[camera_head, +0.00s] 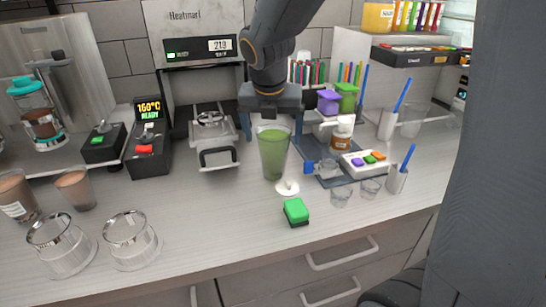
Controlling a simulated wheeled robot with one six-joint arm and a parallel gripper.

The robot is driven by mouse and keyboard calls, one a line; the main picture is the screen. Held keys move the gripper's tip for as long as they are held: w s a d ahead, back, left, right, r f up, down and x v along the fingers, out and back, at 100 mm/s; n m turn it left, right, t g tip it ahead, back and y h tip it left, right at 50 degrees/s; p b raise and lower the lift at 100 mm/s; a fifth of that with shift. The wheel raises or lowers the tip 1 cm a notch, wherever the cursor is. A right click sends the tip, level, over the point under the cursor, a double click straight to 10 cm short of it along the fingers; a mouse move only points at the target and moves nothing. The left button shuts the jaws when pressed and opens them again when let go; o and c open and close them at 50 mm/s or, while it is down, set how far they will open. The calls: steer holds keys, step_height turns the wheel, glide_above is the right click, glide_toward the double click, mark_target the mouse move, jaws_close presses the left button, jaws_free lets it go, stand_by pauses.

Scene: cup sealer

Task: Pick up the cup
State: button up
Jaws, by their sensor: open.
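A clear cup of green drink (273,155) stands upright on the counter near the middle of the head view. My gripper (271,124) comes down from above, its fingers pointing down on either side of the cup's upper part. It is open. Whether either finger touches the cup cannot be told from this view. The task does not say which cup is meant; other cups stand at the left, including two empty clear cups (131,241) (62,247) and a cup of brown drink (76,189).
The cup sealer (213,137) with its black handle stands left of the green cup. A green sponge (296,211) and a small white disc (286,187) lie in front. At the right are a dark mat (337,179), small glasses (341,196) and a straw holder (397,179).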

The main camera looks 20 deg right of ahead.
steer(key=shift+p+x, duration=0.4)
steer(key=shift+x, duration=3.45)
steer(key=shift+c, duration=0.5)
steer(key=shift+r, duration=0.1)
steer(key=c, duration=1.5)
